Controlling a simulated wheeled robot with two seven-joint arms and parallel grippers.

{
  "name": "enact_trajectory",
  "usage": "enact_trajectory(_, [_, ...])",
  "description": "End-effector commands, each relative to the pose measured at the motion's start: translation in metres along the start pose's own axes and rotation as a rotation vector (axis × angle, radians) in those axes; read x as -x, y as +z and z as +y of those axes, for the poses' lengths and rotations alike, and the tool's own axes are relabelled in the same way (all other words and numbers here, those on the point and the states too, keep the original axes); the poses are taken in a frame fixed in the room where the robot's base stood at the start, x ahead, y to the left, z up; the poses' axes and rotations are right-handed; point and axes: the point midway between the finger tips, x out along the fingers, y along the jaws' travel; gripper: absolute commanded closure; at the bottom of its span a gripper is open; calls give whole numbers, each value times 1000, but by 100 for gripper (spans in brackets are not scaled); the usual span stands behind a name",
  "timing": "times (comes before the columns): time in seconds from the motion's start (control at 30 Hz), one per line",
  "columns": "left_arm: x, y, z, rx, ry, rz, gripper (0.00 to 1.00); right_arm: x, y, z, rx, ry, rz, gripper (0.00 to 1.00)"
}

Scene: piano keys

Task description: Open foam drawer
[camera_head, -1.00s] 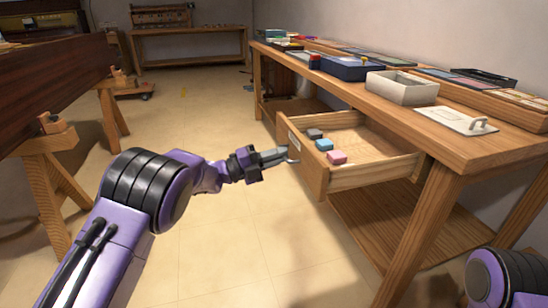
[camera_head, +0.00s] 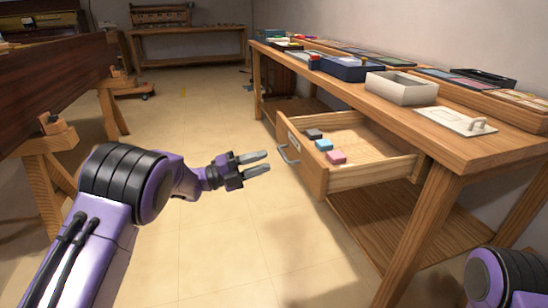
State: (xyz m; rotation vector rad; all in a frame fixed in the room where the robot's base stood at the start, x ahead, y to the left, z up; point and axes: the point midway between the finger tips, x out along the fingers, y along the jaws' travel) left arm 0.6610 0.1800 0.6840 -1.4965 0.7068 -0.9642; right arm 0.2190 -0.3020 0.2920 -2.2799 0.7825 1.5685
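The wooden drawer (camera_head: 372,177) is pulled out of the workbench on the right. Grey, blue and pink foam blocks (camera_head: 325,146) lie inside near its front. A grey curved handle (camera_head: 288,155) is on the drawer's front panel. My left gripper (camera_head: 269,162) is open and empty, a little to the left of the handle and apart from it. Its two fingers point right toward the drawer front. Only a purple and black part of my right arm shows at the bottom right; its gripper is out of view.
The workbench top (camera_head: 455,148) carries a white box (camera_head: 401,88), a white plate with a handle (camera_head: 456,121), a blue box (camera_head: 351,68) and several trays. A dark wooden piece on trestles (camera_head: 50,170) stands at the left. The floor between is clear.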

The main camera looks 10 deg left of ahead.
Motion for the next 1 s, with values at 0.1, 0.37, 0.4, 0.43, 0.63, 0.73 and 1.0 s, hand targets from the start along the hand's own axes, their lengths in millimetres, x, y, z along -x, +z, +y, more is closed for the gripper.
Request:
enact_trajectory(0.1, [26,0,-1,2,-2,-2,64,2,-1,0,0,0,0,57])
enact_trajectory(0.37, [50,-1,0,0,0,3,64,2,-1,0,0,0,0,57])
enact_trajectory(0.4, [50,-1,0,0,0,3,64,2,-1,0,0,0,0,57])
enact_trajectory(0.43, [50,-1,0,0,0,3,64,2,-1,0,0,0,0,57])
enact_trajectory(0.63, [50,-1,0,-1,0,2,64,2,-1,0,0,0,0,57])
enact_trajectory(0.73, [50,-1,0,3,0,2,64,2,-1,0,0,0,0,57])
enact_trajectory(1.0, [72,26,38,539,-70,-326,64,2,-1,0,0,0,0,57])
